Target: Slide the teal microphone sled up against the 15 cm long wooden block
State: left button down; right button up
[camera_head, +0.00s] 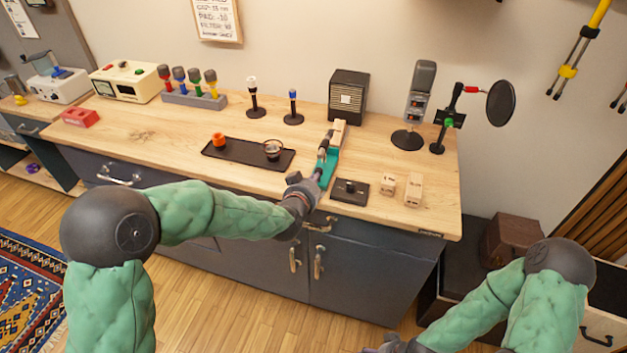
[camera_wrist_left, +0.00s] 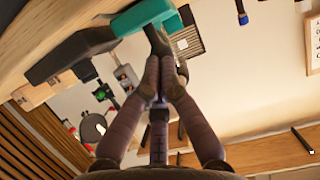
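The teal microphone sled (camera_head: 329,167) lies on the workbench, right of the black tray, with a dark slender piece along it. A pale wooden block (camera_head: 338,131) stands just beyond its far end; I cannot tell whether they touch. My left gripper (camera_head: 317,177) is at the sled's near end. In the left wrist view, the gripper's fingertips (camera_wrist_left: 165,52) are drawn together close against the teal sled (camera_wrist_left: 142,16). Two more wooden blocks stand to the right, a shorter one (camera_head: 387,186) and a taller one (camera_head: 413,190). My right gripper (camera_head: 380,347) is mostly cut off at the bottom edge.
A dark speaker box (camera_head: 348,95) stands behind the block. Microphone stands (camera_head: 407,139) are farther right.

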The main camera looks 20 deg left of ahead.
aim_at(323, 159)
pick_arm(q)
jog(key=shift+w, duration=0.1)
jog(key=shift+w+d, duration=0.1)
jog(key=shift+w, duration=2.6)
jog(key=shift+r, duration=0.1)
jog(key=shift+w+r, duration=0.15)
jog(key=shift+r, duration=0.05)
jog(key=shift+r, duration=0.1)
jog(key=shift+s+p, duration=0.3)
jog(key=shift+s, duration=0.2)
jog(key=shift+f+p+v, duration=0.2)
jog(key=shift+p+v, duration=0.1)
jog(key=shift+v, duration=1.15)
jog(key=shift+f+p+v, duration=0.15)
jog(key=shift+p+v, duration=0.15)
jog(key=shift+v, duration=1.2)
jog(key=shift+s, duration=0.15)
